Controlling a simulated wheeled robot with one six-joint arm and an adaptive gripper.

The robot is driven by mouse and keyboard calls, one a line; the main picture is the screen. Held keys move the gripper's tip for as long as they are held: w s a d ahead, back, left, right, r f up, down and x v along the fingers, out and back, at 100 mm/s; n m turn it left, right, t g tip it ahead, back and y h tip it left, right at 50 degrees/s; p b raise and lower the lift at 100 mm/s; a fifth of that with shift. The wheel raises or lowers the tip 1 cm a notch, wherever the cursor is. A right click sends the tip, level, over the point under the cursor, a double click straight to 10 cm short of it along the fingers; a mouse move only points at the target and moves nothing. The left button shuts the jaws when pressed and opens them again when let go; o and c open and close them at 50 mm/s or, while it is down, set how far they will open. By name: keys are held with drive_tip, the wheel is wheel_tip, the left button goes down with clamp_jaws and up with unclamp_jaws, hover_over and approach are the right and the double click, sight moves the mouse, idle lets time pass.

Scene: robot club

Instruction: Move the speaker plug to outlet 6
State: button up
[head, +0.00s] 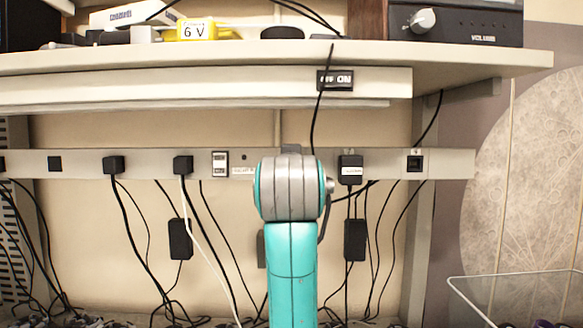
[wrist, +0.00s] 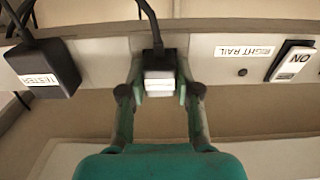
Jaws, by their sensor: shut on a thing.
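My gripper (wrist: 159,92) is shut on a dark plug (wrist: 158,62) with a pale label, in the wrist view. The label is too small to read, so I cannot confirm that it is the speaker plug. The plug is at the outlet rail (wrist: 110,62), its black cord running upward in this view; I cannot tell whether it is seated. In the head view my arm hides the gripper and most of that part of the rail (head: 455,163). An outlet (head: 415,163) near the rail's right end looks empty; its number is not readable.
A black plug marked TESTER (wrist: 45,68) sits beside my gripper in the wrist view. A rail switch (head: 220,164) and other plugs (head: 113,165) are left of my arm in the head view. Cords hang below. A shelf (head: 450,62) overhangs the rail. A wire basket (head: 500,278) stands lower right.

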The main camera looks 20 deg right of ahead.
drive_tip(key=o, duration=1.2)
drive_tip(key=shift+w, duration=0.1)
drive_tip(key=shift+c, duration=0.2)
drive_tip(key=v, duration=1.2)
